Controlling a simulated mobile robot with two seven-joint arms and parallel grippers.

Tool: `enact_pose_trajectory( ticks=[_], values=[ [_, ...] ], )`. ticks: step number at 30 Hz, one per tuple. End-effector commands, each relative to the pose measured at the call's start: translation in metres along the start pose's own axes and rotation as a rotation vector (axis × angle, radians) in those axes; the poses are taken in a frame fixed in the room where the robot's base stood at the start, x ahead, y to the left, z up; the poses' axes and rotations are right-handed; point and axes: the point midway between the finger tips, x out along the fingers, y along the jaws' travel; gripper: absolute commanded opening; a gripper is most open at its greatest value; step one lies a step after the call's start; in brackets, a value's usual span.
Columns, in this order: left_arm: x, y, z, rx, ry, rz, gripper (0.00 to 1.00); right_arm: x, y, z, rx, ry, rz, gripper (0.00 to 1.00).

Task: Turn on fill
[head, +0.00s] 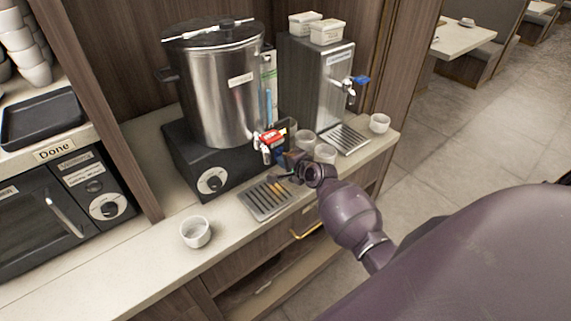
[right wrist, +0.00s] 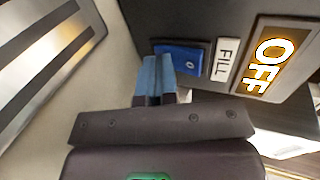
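A blue switch (right wrist: 180,58) sits in a dark frame on a grey panel in the right wrist view. Beside it is a white label reading FILL (right wrist: 225,60), then a lit amber sign reading OFF (right wrist: 268,62). My right gripper (right wrist: 155,68) has its blue fingertips together, with nothing seen between them. The tips are just in front of the switch and overlap its lower left edge in the picture; I cannot tell whether they touch. In the head view the right gripper (head: 290,166) is beside the red-handled tap, and the switch cannot be made out. My left gripper is out of view.
A steel urn (head: 222,85) stands on a black base with a dial (head: 212,181). A red-handled tap (head: 269,137) is close to my gripper. A drip tray (head: 267,199), several cups and a steel dispenser (head: 312,80) crowd the counter. A white cup (head: 196,232) stands front left.

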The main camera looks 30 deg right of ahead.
Motion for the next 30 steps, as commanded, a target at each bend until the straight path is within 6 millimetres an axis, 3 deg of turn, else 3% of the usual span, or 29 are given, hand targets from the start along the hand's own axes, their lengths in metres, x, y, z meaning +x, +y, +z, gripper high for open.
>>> enact_pose_trajectory(
  ticks=[18,30],
  values=[
    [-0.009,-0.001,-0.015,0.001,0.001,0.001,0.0,-0.006,-0.017,0.0,0.0,-0.001,-0.001,0.0],
    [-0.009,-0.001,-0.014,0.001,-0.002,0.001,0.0,-0.006,-0.017,0.0,0.001,-0.001,0.0,0.0]
  ],
)
